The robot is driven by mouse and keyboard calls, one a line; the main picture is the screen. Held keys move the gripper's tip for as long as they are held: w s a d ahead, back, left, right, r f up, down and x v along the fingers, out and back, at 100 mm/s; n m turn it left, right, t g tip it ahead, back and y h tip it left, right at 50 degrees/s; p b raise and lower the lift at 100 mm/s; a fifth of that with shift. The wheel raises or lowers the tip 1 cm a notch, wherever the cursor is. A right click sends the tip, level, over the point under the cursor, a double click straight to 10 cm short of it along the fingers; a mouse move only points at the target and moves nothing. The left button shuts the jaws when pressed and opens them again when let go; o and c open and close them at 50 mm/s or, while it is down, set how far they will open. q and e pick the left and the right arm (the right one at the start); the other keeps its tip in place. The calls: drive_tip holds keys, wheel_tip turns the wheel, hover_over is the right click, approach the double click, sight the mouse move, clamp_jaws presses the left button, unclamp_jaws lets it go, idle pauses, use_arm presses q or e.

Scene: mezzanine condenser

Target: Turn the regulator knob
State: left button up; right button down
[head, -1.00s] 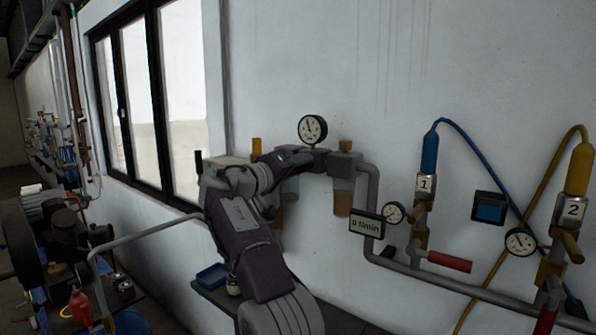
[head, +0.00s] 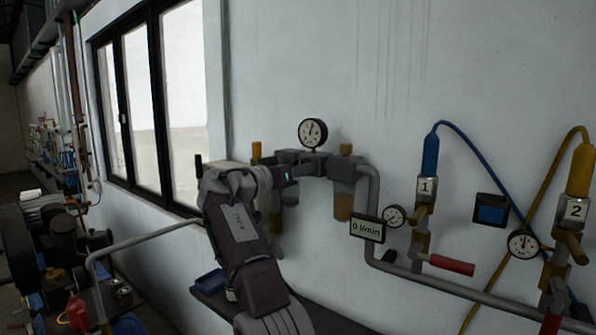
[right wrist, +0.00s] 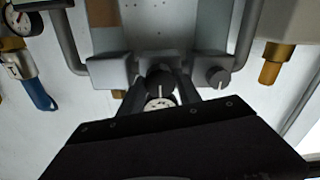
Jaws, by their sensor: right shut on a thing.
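The regulator assembly is a grey pipe-mounted unit on the wall, with a round white gauge (head: 313,132) on top. My right gripper (head: 300,171) reaches its front from the left. In the right wrist view the dark regulator knob (right wrist: 160,79) sits between the two fingers, which are shut on it. A pale line shows on the knob face. The gauge (right wrist: 158,104) shows partly behind the gripper body. In the head view the gripper and arm hide the knob. My left gripper is not in view.
A second grey knob (right wrist: 217,76) is beside the held one. A clear bowl (head: 343,205) hangs below the unit. A small display (head: 367,228), a gauge (head: 523,243) and a red-handled valve (head: 451,265) are to the right. A dark shelf (head: 215,296) is below.

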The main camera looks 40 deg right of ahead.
idle(0.4)
drive_tip(key=c, duration=0.9)
unclamp_jaws()
drive_tip(key=shift+o, duration=0.2)
drive_tip(key=b+v, duration=0.2)
drive_tip(key=v, duration=0.7)
